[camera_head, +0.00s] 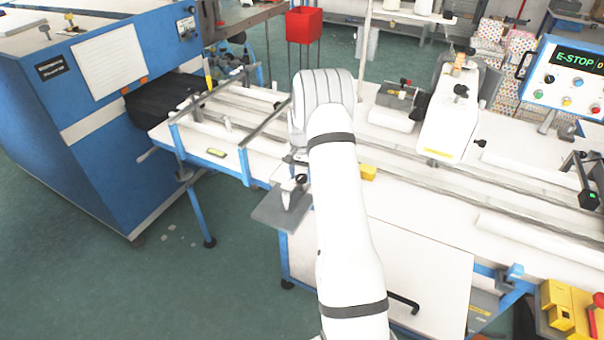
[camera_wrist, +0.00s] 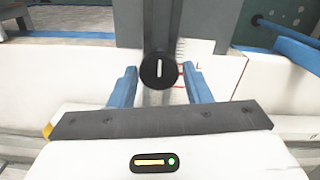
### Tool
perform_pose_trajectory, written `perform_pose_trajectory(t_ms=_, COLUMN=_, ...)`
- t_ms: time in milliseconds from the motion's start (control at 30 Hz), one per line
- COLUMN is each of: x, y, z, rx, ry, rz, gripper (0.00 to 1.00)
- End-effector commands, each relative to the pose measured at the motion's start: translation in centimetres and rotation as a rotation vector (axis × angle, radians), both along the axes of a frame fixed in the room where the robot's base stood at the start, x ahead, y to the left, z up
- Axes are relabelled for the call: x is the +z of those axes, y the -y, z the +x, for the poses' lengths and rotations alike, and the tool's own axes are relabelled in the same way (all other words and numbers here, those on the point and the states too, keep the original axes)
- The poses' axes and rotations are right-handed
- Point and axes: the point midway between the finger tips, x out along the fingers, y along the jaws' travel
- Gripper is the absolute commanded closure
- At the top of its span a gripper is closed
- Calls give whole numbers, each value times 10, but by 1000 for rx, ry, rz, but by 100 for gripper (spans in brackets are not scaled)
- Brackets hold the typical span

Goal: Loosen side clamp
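In the wrist view, a round black knob (camera_wrist: 159,71) with a white line across its face sits on a dark grey upright bar (camera_wrist: 147,22). I take this to be the side clamp's knob. My gripper (camera_wrist: 161,73) is open, with one blue finger on each side of the knob and a visible gap on both sides. I cannot tell how far the fingertips reach along its depth. In the head view, my white arm hides the fingers. A small black knob (camera_head: 301,179) on a light bracket above a grey plate (camera_head: 284,209) shows left of my arm.
A scale with red marks (camera_wrist: 181,72) lies behind the knob. The long white table (camera_head: 413,213) with rails extends right. A blue cabinet machine (camera_head: 100,150) stands left. Green floor is open at front left.

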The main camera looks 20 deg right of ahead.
Motion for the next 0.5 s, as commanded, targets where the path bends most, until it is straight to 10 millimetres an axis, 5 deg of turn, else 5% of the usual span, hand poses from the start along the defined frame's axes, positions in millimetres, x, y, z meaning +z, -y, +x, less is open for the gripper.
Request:
perform_pose_trajectory(t_ms=333, x=0, y=-1, z=0, rx=1, ry=0, rz=0, gripper=85)
perform_pose_trajectory(t_ms=500, x=0, y=1, z=1, rx=8, ry=2, rz=-1, gripper=85)
